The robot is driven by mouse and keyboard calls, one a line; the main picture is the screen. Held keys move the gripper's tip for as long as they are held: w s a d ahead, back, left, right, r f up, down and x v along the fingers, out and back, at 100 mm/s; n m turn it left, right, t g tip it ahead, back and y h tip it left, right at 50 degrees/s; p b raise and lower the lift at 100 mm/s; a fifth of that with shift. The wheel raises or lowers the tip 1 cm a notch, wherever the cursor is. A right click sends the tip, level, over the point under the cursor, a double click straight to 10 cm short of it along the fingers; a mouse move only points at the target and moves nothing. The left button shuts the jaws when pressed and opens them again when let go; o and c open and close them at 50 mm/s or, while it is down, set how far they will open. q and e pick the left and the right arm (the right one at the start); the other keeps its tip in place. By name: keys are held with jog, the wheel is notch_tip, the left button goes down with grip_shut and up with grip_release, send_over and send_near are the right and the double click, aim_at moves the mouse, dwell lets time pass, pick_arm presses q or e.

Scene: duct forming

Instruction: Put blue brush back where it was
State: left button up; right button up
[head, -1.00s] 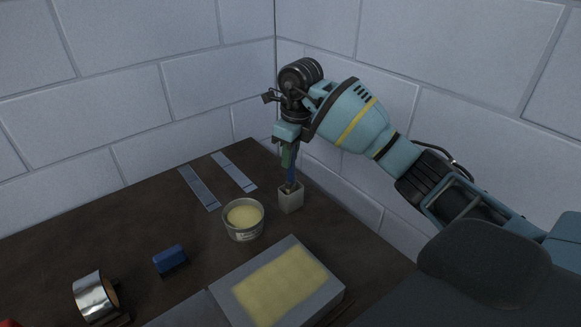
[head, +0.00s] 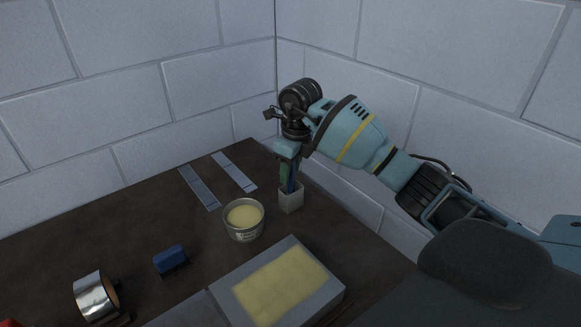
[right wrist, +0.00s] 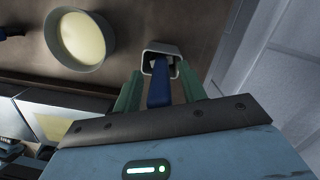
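The blue brush (right wrist: 158,88) stands in a small pale square cup (head: 291,201) at the back right of the table, its lower end inside and hidden. My right gripper (head: 290,182) is right above the cup, pointing down. In the right wrist view its two green fingers (right wrist: 158,84) stand on either side of the blue handle, with a gap on both sides, so it is open around the brush. The cup's rim (right wrist: 147,52) shows just beyond the fingertips. My left gripper is not in view.
A round tin of yellowish paste (head: 243,220) stands close in front of the cup. A grey block with a yellowish top (head: 277,287), a blue block (head: 171,261), a silver tape roll (head: 96,296) and two grey strips (head: 199,187) lie around. White block walls are close behind and right.

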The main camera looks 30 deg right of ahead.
jog(key=shift+r, duration=0.1)
notch_tip(320, 180, up, 12)
jog(key=s, duration=0.1)
jog(key=shift+s+d, duration=0.15)
jog(key=shift+d, duration=0.15)
dwell(0.5)
